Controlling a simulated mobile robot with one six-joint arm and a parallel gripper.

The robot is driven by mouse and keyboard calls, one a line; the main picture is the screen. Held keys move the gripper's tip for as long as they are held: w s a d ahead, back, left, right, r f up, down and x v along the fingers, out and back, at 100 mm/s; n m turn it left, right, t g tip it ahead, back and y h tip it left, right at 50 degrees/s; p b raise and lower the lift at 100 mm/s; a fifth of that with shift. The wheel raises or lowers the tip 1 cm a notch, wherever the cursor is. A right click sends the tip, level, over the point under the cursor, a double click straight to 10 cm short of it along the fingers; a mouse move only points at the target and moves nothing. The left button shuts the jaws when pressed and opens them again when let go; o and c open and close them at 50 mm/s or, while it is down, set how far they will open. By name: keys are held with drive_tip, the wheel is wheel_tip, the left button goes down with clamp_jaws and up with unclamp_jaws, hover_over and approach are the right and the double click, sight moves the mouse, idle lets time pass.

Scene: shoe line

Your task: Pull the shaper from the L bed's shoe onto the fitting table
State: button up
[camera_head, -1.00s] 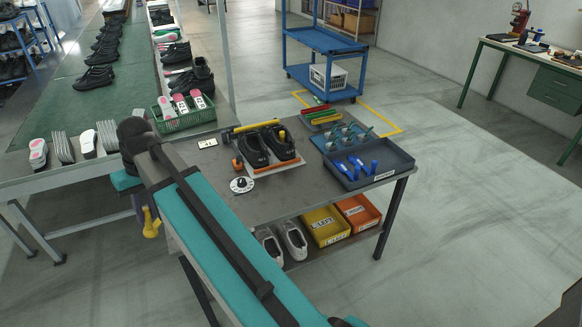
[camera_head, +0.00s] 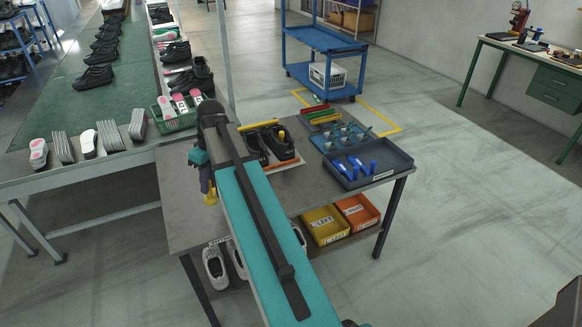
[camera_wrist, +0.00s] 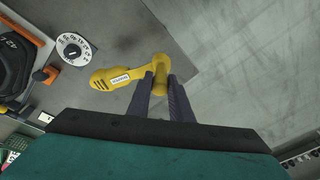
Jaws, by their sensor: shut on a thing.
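My gripper (camera_wrist: 161,92) is shut on the handle of a yellow shaper (camera_wrist: 118,77). The shaper's flat, labelled foot points left in the wrist view. In the head view, the yellow shaper (camera_head: 210,198) hangs below my gripper (camera_head: 208,184), over the left part of the grey fitting table (camera_head: 182,225). I cannot tell whether it touches the tabletop. Two black shoes stand side by side on the table, the left one (camera_head: 253,148) partly behind my arm. The right shoe (camera_head: 284,152) has a yellow handle (camera_head: 282,135) standing in it.
A white dial (camera_wrist: 72,49) and an orange knob (camera_wrist: 45,75) lie beside the shoe bed. A dark tray (camera_head: 367,178) with blue-handled tools is at the table's right. The front-left tabletop is bare.

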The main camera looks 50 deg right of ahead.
drive_tip(key=s+d+f+n, duration=0.1)
drive_tip(key=s+d, duration=0.2)
drive_tip(key=d, duration=0.5)
drive_tip(key=s+d+f+n+p, duration=0.1)
drive_tip(key=s+d, duration=0.3)
drive_tip(key=d, duration=0.5)
drive_tip(key=s+d+f+n, duration=0.2)
drive_tip(key=s+d, duration=0.1)
drive_tip(key=d, duration=0.6)
drive_tip(key=shift+s+t, duration=0.25)
drive_tip(key=shift+t, duration=0.05)
drive_tip(key=shift+d+f, duration=0.1)
drive_tip(key=shift+f, duration=0.1)
drive_tip(key=shift+s+d+f+b+x, duration=0.1)
drive_tip(key=shift+s+d+b+x, duration=0.15)
drive_tip(key=shift+b+x, duration=0.95)
drive_tip(key=shift+s+d+f+b+x, duration=0.2)
drive_tip(key=shift+b+x, duration=0.25)
drive_tip(key=shift+x, duration=1.35)
drive_tip(key=shift+s+d+r+b+x, duration=0.15)
drive_tip(key=shift+s+b+x, duration=0.2)
drive_tip(key=shift+b+x, duration=0.85)
drive_tip(key=shift+f+p, duration=0.35)
drive_tip(key=shift+f, duration=0.05)
drive_tip(key=o, duration=1)
drive_tip(key=shift+c, duration=0.2)
